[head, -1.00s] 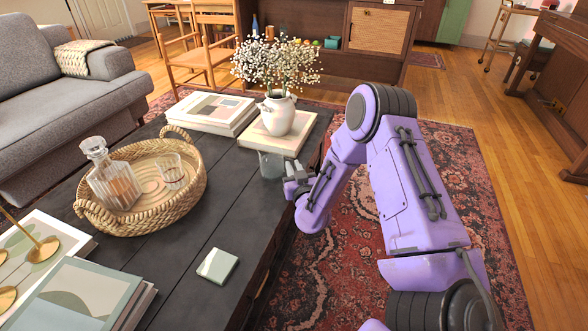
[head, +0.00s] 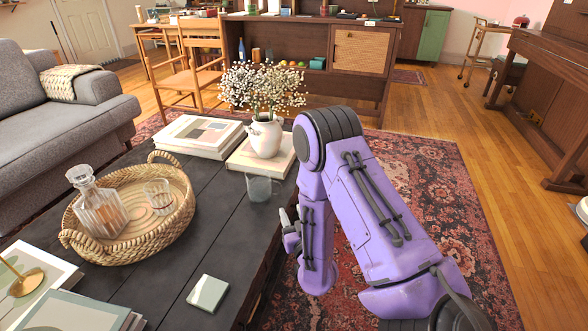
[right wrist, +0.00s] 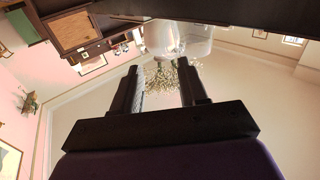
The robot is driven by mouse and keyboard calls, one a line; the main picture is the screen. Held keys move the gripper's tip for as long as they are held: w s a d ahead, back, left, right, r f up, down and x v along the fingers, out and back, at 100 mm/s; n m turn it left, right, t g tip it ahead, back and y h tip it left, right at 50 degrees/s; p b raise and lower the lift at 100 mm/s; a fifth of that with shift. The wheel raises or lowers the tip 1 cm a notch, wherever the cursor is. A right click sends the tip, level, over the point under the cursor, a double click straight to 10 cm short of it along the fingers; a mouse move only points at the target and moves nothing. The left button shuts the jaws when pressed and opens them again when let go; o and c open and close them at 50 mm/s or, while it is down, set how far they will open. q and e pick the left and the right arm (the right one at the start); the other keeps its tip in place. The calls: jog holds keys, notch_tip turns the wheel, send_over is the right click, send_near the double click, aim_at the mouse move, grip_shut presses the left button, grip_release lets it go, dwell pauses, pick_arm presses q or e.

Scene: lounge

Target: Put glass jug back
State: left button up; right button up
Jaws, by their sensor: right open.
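A small clear grey glass jug (head: 258,188) stands upright on the dark coffee table, just in front of the books under the white vase. My right gripper (head: 285,222) is at the table's right edge, in front of and slightly right of the jug, apart from it. In the right wrist view its two fingers (right wrist: 164,88) are spread, with nothing held between them. Pale vessels and white flowers (right wrist: 178,80) show upside down beyond the fingers; the jug's outline there is hard to tell. My left gripper is not in view.
A wicker tray (head: 128,253) holds a glass decanter (head: 100,208) and a tumbler (head: 158,197). The white flower vase (head: 265,138) stands on books behind the jug. A pale green coaster (head: 208,293) lies near the front. Bare tabletop lies between tray and jug.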

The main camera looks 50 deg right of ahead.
jog(key=s+a+f+g+y, duration=0.2)
jog(key=s+a+f+g, duration=0.2)
jog(key=s+f, duration=0.3)
jog(key=s+a+f+g+y, duration=0.25)
jog(key=s+a+f, duration=0.25)
jog(key=f, duration=0.4)
jog(key=s+a+f+m+g, duration=0.1)
jog(key=s+a+f+g, duration=0.15)
jog(key=s, duration=0.35)
jog(key=s+a+f+g, duration=0.1)
jog(key=s+f+g, duration=0.25)
jog(key=s, duration=0.35)
notch_tip(320, 180, up, 28)
jog(key=p, duration=2.6)
jog(key=shift+w+d+f, duration=0.25)
jog(key=shift+d, duration=0.05)
jog(key=shift+y, duration=0.25)
